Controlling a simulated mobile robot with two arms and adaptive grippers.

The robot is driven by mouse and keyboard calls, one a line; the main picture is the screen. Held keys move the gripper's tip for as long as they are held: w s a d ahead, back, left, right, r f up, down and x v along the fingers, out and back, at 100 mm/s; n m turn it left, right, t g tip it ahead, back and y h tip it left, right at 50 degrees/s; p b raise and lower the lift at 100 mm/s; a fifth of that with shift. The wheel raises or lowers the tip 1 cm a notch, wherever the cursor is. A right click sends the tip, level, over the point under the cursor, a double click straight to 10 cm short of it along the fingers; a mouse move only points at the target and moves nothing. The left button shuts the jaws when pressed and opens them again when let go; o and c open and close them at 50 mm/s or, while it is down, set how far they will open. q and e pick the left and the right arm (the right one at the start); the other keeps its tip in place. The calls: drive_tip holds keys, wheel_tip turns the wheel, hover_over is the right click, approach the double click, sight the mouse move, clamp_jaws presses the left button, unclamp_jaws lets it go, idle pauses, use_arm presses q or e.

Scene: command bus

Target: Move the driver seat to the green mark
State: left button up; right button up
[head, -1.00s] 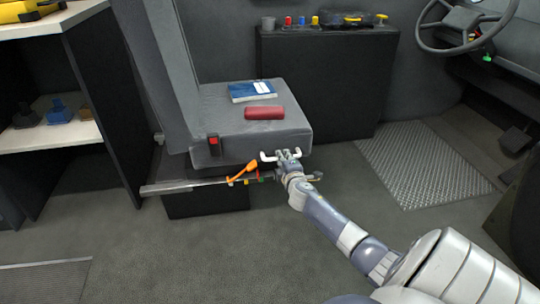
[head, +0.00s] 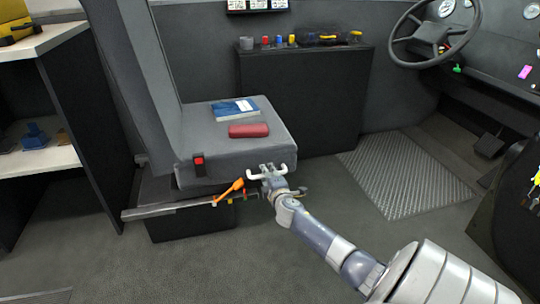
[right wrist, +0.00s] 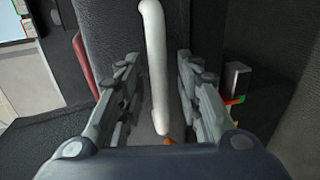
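The grey driver seat (head: 235,158) stands left of centre in the head view, above a rail (head: 165,211) with an orange lever (head: 231,190). A white handle (head: 252,176) shows at its front lower edge. My right gripper (head: 271,172) is at this handle. In the right wrist view the white handle (right wrist: 155,65) runs between the two open fingers (right wrist: 158,90), with gaps on both sides. Small coloured marks show near the rail; a green and red piece (right wrist: 236,100) is right of the fingers. Which is the green mark is unclear in the head view. My left gripper is not in view.
A blue book (head: 234,108) and a red case (head: 249,130) lie on the seat. A dark cabinet (head: 300,105) stands behind it. A shelf unit (head: 95,125) is at left. Bare floor and a ridged metal plate (head: 405,175) lie to the right, before the steering wheel (head: 433,35).

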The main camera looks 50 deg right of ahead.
drive_tip(key=v, duration=1.2)
drive_tip(key=shift+w+a, duration=0.1)
drive_tip(key=shift+a, duration=0.05)
idle(0.3)
